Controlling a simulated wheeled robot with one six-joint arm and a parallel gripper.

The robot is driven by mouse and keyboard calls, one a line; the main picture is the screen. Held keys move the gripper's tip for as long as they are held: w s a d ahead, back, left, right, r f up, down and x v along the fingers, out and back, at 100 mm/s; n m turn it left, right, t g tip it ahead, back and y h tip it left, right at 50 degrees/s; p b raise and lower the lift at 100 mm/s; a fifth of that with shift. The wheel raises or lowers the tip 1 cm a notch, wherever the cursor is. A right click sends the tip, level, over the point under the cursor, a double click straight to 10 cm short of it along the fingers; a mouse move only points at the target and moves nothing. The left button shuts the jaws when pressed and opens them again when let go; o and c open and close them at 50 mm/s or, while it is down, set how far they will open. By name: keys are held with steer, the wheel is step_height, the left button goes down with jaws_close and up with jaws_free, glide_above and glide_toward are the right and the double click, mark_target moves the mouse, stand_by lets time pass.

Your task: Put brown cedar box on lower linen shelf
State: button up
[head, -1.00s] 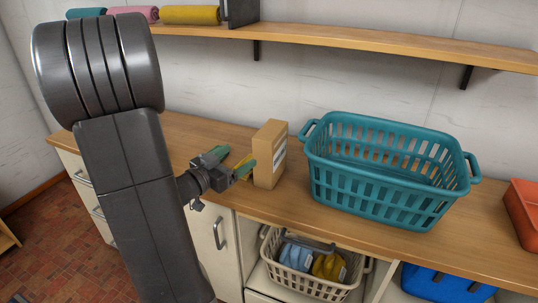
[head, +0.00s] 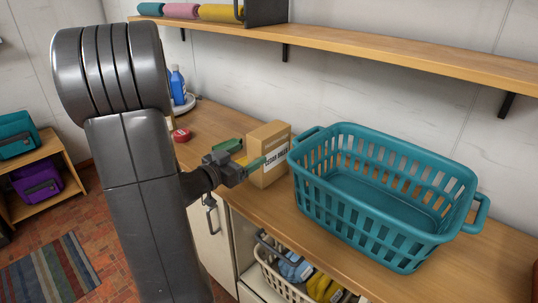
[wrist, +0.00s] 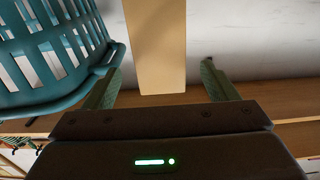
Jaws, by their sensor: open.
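The brown cedar box (head: 270,140), a tall carton with a white label, stands upright on the wooden counter, left of the teal basket. My gripper (head: 246,154) is open at the box's left side, with one green finger across the labelled face. In the wrist view the box (wrist: 155,45) extends between the two spread fingers of my gripper (wrist: 162,65), with a gap on each side. A wooden wall shelf (head: 380,52) holding rolled towels runs above the counter. I cannot tell whether it is the lower linen shelf.
The teal basket (head: 385,190) stands close right of the box. A blue bottle (head: 177,85) and a red object (head: 181,135) are on the counter behind my arm. A low shelf unit (head: 35,170) with bags stands at far left. The wall shelf's middle and right are clear.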

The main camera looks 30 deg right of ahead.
mark_target(266, 143)
steer(key=x, duration=0.8)
steer(key=shift+w+d, duration=0.15)
steer(key=shift+d, duration=0.1)
steer(key=c, duration=1.2)
steer(key=shift+r, duration=0.1)
steer(key=shift+c, duration=0.6)
